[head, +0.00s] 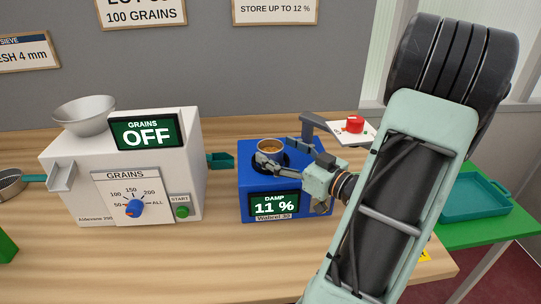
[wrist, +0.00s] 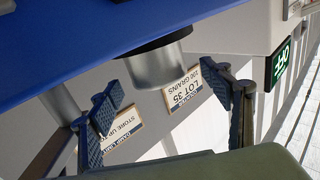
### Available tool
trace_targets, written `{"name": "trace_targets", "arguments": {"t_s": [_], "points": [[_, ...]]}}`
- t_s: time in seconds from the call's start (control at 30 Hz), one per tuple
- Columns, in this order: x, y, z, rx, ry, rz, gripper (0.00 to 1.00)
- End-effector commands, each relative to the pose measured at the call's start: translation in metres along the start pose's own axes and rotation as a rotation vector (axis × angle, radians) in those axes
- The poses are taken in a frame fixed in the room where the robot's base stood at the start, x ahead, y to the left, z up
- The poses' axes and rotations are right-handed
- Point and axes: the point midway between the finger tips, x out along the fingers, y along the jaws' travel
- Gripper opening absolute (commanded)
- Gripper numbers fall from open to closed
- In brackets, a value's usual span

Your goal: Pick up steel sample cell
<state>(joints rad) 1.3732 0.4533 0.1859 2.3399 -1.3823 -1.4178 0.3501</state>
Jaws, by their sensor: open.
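The steel sample cell (head: 270,146) is a small round metal cup with brown grain in it. It stands upright in the black ring on top of the blue damp meter (head: 285,202). In the wrist view the cell (wrist: 162,68) hangs upside down in the picture, below the black ring. My gripper (head: 279,153) is open at the cell, coming from the right. In the wrist view my gripper (wrist: 172,92) has one finger on each side of the cell, with gaps showing. Whether the cell is fully between the pads is unclear.
A white grain counter (head: 130,170) with a funnel stands left, its display reading OFF. The meter's display reads 11 %. A teal tray (head: 472,195) lies on a green table at right.

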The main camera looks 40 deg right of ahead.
Motion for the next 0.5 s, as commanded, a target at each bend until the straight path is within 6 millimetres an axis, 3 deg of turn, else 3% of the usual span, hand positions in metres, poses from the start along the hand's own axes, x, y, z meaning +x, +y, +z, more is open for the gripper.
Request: {"name": "trace_targets", "arguments": {"t_s": [0.2,0.5], "points": [[0.029,0.000,-0.001,-0.001,0.000,-0.002,0.72],[0.032,0.001,-0.001,-0.001,0.000,0.000,0.69]]}}
